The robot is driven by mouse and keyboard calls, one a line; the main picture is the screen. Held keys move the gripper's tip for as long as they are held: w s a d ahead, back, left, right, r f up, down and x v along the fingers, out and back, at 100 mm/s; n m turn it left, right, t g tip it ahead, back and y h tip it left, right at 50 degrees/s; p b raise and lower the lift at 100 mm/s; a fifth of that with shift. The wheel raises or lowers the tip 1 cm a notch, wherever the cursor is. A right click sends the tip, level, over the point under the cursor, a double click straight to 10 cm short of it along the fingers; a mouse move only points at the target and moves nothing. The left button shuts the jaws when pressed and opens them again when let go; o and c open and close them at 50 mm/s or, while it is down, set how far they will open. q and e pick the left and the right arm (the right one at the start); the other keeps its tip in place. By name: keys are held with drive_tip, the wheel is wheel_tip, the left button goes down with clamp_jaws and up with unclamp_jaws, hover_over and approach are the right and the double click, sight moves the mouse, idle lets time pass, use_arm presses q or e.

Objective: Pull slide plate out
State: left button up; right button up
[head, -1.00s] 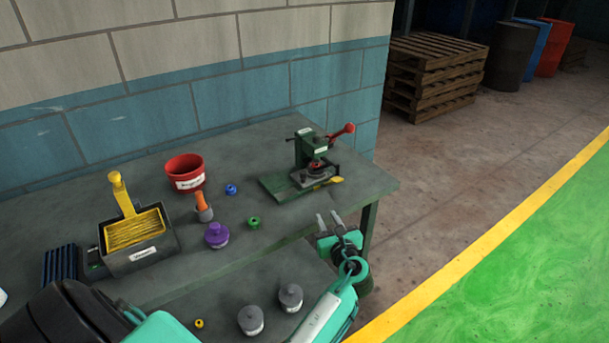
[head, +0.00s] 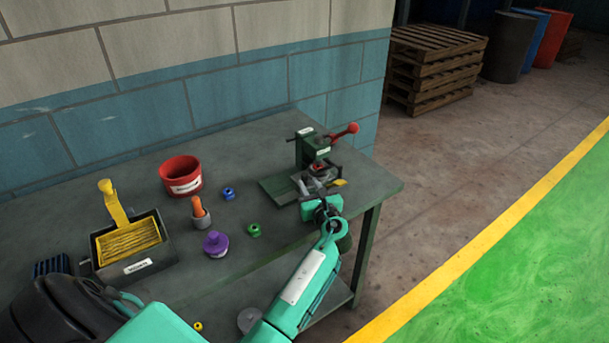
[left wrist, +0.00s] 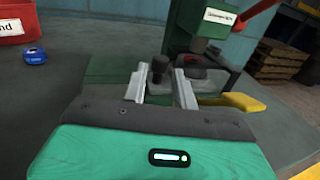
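The green press (head: 309,150) with a red-knobbed lever (head: 345,131) stands near the right end of the bench. At its foot is the slide plate area, largely covered by my gripper; the plate's outline is unclear. A dark upright knob (left wrist: 159,72) stands there, and a yellow tab (left wrist: 244,102) sticks out to the right, also seen in the head view (head: 339,182). My left gripper (head: 316,184) is in front of the press, its fingers apart on either side of the knob in the left wrist view (left wrist: 160,88). I cannot tell if they touch it. My right gripper is out of view.
A wall stands behind.

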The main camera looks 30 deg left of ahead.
sight(306, 178)
use_arm(q)
drive_tip(key=x, duration=0.5)
clamp_jaws()
